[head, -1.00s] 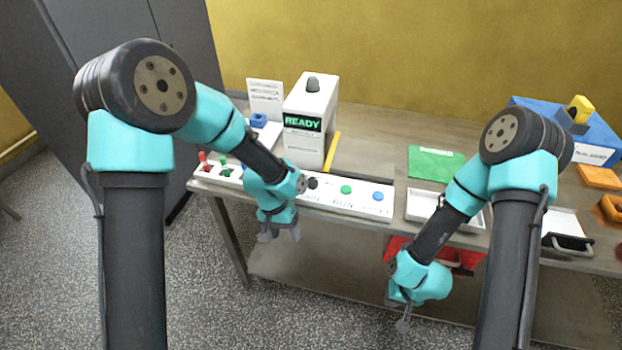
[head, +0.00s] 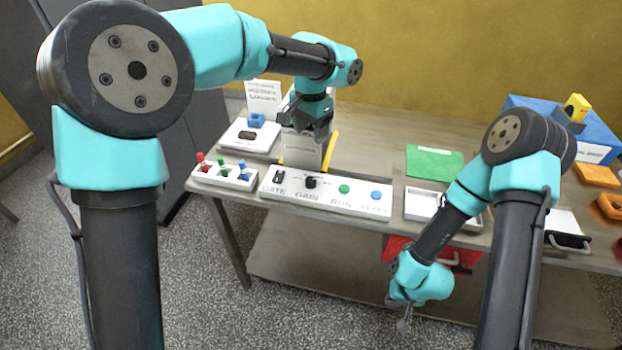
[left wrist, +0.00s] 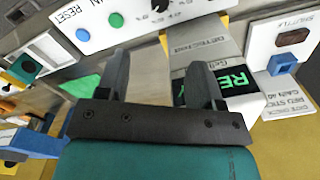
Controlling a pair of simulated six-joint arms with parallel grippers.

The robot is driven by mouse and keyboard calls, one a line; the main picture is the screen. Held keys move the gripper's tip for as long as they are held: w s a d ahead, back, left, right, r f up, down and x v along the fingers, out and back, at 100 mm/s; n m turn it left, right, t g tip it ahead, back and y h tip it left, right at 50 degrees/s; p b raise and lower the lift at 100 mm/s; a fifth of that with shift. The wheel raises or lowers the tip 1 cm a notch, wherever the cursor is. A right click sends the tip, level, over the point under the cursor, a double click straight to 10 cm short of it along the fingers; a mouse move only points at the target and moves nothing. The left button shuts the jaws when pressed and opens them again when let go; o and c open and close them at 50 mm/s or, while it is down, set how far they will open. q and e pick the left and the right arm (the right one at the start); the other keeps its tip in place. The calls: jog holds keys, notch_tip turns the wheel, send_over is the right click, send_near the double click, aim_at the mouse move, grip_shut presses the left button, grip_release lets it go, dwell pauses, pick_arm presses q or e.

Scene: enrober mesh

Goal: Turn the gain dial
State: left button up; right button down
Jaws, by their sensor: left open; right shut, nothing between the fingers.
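The gain dial (head: 311,182) is a black knob on the white control panel (head: 327,206), above the GAIN lettering. In the left wrist view a black knob (left wrist: 160,5) at the top edge, partly cut off, appears to be the same dial. My left gripper (head: 306,132) is open and empty, raised in front of the white machine behind the panel, apart from the dial. Its spread fingers (left wrist: 160,65) show in the left wrist view. My right gripper (head: 404,322) is shut and empty, low in front of the table's edge.
The panel also has a black GATE switch (head: 278,176), green RUN button (head: 344,189) and blue RESET button (head: 376,194). Red, green and blue levers (head: 222,172) stand to its left. The machine's READY screen (left wrist: 222,84) shows in the left wrist view. A white tray (head: 421,217) lies right.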

aim_at(311, 180)
pick_arm(q)
notch_tip(311, 180, down, 18)
jog(key=shift+r, duration=0.25)
dwell(0.5)
jog(key=shift+c, duration=0.4)
jog(key=c, duration=0.8)
jog(key=shift+c, duration=0.2)
jog(key=shift+n, duration=0.4)
jog(key=n, duration=0.3)
jog(key=shift+n, duration=1.9)
